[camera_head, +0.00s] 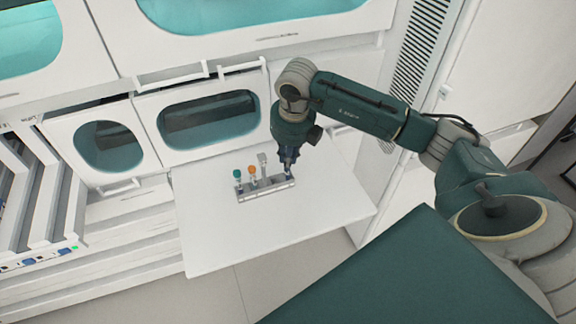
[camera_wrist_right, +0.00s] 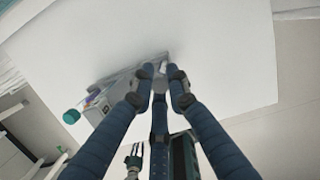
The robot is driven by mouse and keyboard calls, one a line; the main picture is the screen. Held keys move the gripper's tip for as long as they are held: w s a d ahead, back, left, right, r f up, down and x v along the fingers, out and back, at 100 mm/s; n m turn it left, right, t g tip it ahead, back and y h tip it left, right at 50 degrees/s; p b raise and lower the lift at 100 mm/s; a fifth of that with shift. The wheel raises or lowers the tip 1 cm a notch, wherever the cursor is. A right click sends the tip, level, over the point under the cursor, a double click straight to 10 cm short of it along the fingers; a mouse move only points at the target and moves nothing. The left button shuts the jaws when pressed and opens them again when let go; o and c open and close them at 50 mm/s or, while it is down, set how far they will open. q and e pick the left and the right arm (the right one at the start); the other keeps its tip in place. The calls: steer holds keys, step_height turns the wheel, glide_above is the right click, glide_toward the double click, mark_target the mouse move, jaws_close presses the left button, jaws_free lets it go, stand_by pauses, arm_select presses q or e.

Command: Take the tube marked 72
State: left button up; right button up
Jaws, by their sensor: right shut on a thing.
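A small grey rack (camera_head: 266,187) stands on the white table. It holds a teal-capped tube (camera_head: 237,174), an orange-capped tube (camera_head: 252,170) and a tube with a pale grey top (camera_head: 262,160). My right gripper (camera_head: 288,172) points down at the right end of the rack. In the right wrist view my right gripper (camera_wrist_right: 162,76) has its fingers close together on a tube, which they mostly hide. The teal cap (camera_wrist_right: 71,116) shows to the left of the fingers there. No number on any tube is readable. My left gripper is out of view.
The white table (camera_head: 260,236) is clear in front of the rack. Cabinets with teal-tinted windows (camera_head: 207,117) stand behind it. White slatted shelving (camera_head: 45,200) is at the left. A dark green surface (camera_head: 410,275) fills the lower right.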

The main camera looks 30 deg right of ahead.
step_height(320, 180, up, 20)
steer(key=b, duration=0.1)
stand_by(0.4)
